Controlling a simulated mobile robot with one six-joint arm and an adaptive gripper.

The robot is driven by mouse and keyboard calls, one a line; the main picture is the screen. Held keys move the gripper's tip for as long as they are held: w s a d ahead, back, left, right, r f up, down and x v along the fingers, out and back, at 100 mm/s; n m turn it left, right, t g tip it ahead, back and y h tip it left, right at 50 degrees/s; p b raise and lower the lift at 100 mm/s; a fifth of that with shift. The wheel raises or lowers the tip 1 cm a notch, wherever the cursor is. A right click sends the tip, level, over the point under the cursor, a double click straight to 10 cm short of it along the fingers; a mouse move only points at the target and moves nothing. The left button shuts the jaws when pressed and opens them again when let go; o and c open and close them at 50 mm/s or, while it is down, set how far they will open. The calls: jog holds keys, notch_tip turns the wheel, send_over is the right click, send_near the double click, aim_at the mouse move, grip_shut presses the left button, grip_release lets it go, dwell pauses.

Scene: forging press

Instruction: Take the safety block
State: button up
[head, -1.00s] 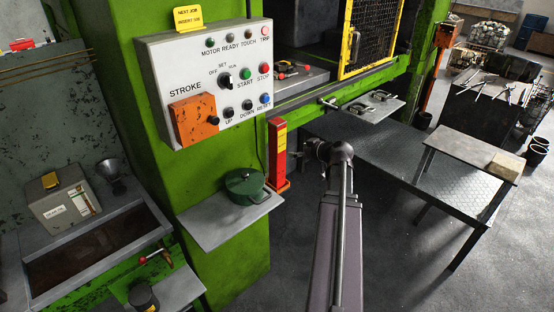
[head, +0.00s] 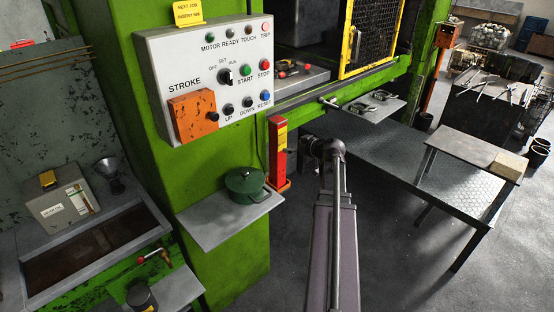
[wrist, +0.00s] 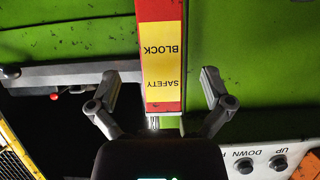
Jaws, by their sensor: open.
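The safety block (head: 278,152) is a red upright bar with a yellow label, standing against the green press column below the control panel. In the wrist view the safety block (wrist: 162,45) appears upside down, its yellow label reading SAFETY BLOCK. My gripper (wrist: 160,88) is open, with one finger on each side of the block's line and visible gaps between fingers and block. I cannot tell from the wrist view how far the fingertips reach in depth. In the head view my arm's end is just right of the block, and the fingers are hard to make out.
The control panel (head: 215,75) hangs above left of the block. A grey shelf (head: 225,222) with a green pot (head: 245,184) juts out at left. A small shelf with handles (head: 372,108) and a dark metal table (head: 400,160) are at right.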

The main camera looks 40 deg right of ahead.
aim_at(282, 145)
jog(key=shift+b+x, duration=0.5)
jog(key=shift+x, duration=1.45)
jog(key=shift+b+x, duration=1)
jog(key=shift+x, duration=1.05)
jog(key=shift+w+a+f, duration=0.1)
jog(key=shift+w+f, duration=0.25)
jog(key=shift+w, duration=0.1)
jog(key=c, duration=1.2)
jog(key=shift+r, duration=0.25)
